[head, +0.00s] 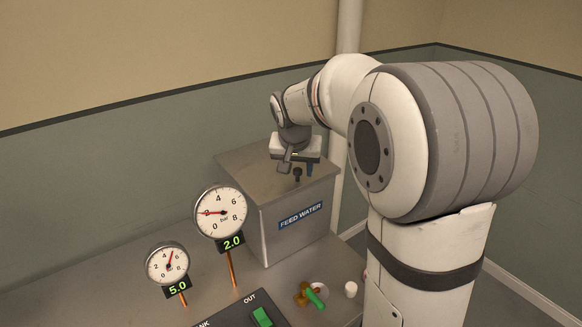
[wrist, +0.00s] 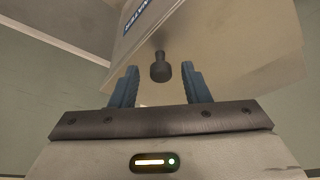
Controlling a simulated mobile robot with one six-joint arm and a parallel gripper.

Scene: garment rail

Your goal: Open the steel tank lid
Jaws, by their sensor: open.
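The steel tank (head: 289,225) stands on the bench and bears a blue "FEED WATER" label. Its flat grey lid (head: 243,160) is on top and looks closed. A dark knob (head: 297,175) stands up near the lid's front edge. My gripper (head: 297,169) is above the lid, close to the knob. In the wrist view the lid (wrist: 225,60) fills the upper middle, and the knob (wrist: 160,68) shows ahead of and between the two blue fingers of my gripper (wrist: 160,82). I cannot tell how far the tips are from the knob.
Two round gauges (head: 221,211) and (head: 167,264) stand left of the tank on copper stems. A green-handled valve (head: 315,297), a small white cylinder (head: 351,289) and a panel with a green switch (head: 262,317) are in front. A white pipe (head: 347,30) rises behind.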

